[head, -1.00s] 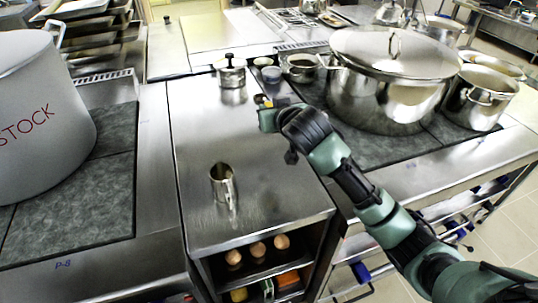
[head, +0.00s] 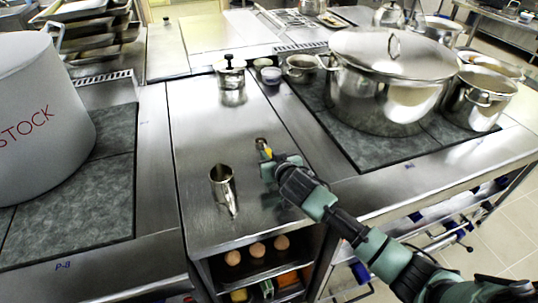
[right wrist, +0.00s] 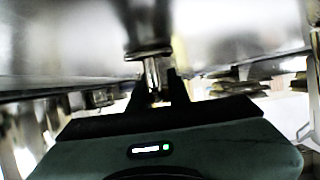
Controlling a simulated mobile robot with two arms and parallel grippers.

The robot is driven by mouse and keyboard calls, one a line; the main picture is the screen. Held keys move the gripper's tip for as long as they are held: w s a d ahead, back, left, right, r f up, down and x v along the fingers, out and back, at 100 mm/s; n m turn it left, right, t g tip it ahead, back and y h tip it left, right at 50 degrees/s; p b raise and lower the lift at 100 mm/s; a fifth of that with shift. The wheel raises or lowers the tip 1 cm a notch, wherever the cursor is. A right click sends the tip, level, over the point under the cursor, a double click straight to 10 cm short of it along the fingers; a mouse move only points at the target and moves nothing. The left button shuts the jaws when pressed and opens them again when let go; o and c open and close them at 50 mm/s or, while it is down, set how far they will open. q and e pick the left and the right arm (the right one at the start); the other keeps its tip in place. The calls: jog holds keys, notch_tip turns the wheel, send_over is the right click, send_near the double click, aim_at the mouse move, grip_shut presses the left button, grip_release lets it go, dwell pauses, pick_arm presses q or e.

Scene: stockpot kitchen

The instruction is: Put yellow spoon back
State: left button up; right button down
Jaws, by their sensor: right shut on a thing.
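My right gripper (head: 266,158) is over the right part of the steel counter, to the right of the metal pitcher. The rest of the spoon is hidden by the gripper. In the right wrist view my right gripper's dark fingers (right wrist: 160,88) show, with a shiny metal shape around and beyond them. My left gripper is not in view.
The metal pitcher (head: 222,184) stands close to the left of my right gripper. A lidded metal jar (head: 230,74) and small bowls (head: 270,75) stand at the counter's far end. A large lidded pot (head: 385,85) is at right. The counter between pitcher and jar is clear.

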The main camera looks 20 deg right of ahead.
jog(key=shift+f, duration=0.1)
jog(key=c, duration=1.3)
grip_release()
jog(key=shift+c, duration=0.2)
jog(key=shift+r, duration=0.2)
jog(key=v, duration=1.2)
jog(key=shift+f, duration=0.15)
